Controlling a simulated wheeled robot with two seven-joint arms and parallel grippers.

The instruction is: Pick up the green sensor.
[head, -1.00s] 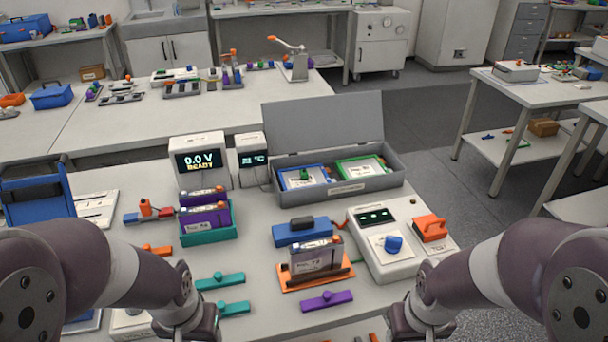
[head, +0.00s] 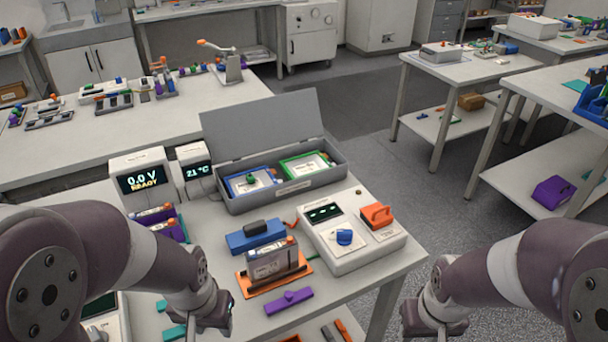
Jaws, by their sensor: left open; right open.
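An open grey box (head: 285,197) with a raised lid stands at the back of the near table. In its right half is a green-framed piece (head: 304,167) with a pale face and a small orange part; it looks like the green sensor. A blue-framed piece (head: 252,183) with a green knob lies to its left. My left gripper (head: 215,318) is open, low in front of the box and to the left, well apart from it. My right gripper (head: 434,322) is open, low at the right, past the table's right edge. Both look empty, and their fingertips are hard to make out.
A white console (head: 352,245) with a blue knob and an orange switch stands right of centre. A battery in an orange holder (head: 273,278), a blue block (head: 256,236) and a purple bar (head: 289,302) are in front of the box. A 0.0 V display (head: 143,178) stands left.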

